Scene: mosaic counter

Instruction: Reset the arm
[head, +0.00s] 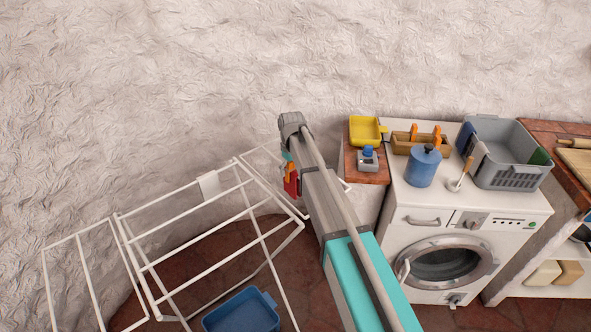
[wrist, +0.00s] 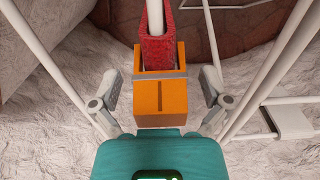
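My gripper (wrist: 159,82) is open in the wrist view, with one finger on each side of an orange clip-like piece (wrist: 160,98) that has a grey band. A gap shows between each finger and this piece. Beyond it, the piece meets a red cloth-like item (wrist: 157,50) around a white bar. In the head view the orange piece (head: 290,169) and the red item (head: 291,186) show at the drying rack, just left of my arm. My forearm hides most of the gripper there.
The white drying rack (head: 150,265) stands left of my arm, with a blue basin (head: 243,312) below it. At right, a washing machine (head: 455,235) carries a grey basket (head: 508,152), a blue canister (head: 423,166) and a wooden caddy (head: 405,144). A rough white wall (head: 200,80) is behind.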

